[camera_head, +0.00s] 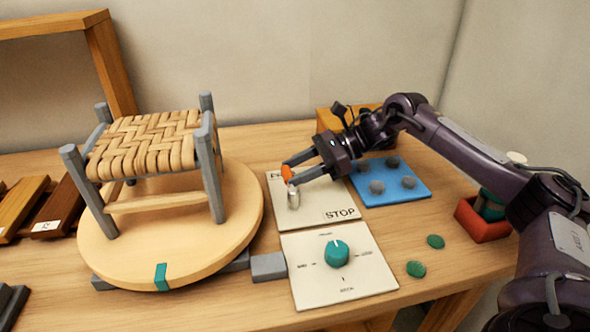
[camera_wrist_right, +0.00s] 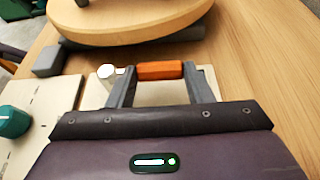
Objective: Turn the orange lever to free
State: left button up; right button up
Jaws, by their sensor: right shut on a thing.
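My right gripper (camera_head: 292,172) reaches in from the right and is shut on the lever. In the right wrist view the orange lever (camera_wrist_right: 160,70) spans between the two fingertips. The plate's other label is mostly hidden by the gripper. My left gripper is not in view.
A stool with a woven seat (camera_head: 150,140) stands on a round wooden turntable (camera_head: 235,215) at left. A plate with a teal knob (camera_head: 337,254) lies in front. A blue pad (camera_head: 412,194) with grey knobs and a red box (camera_head: 480,225) are at right.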

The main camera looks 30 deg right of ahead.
dwell(0.3)
jog(key=o, duration=1.1)
jog(key=shift+a, duration=0.1)
jog(key=v, duration=0.6)
jog(key=shift+d+r, duration=0.25)
jog(key=shift+d, duration=0.05)
jog(key=shift+s+d+r, duration=0.1)
jog(key=shift+s+d, duration=0.05)
jog(key=shift+d, duration=0.2)
jog(key=shift+s+d, duration=0.1)
jog(key=shift+d, duration=0.05)
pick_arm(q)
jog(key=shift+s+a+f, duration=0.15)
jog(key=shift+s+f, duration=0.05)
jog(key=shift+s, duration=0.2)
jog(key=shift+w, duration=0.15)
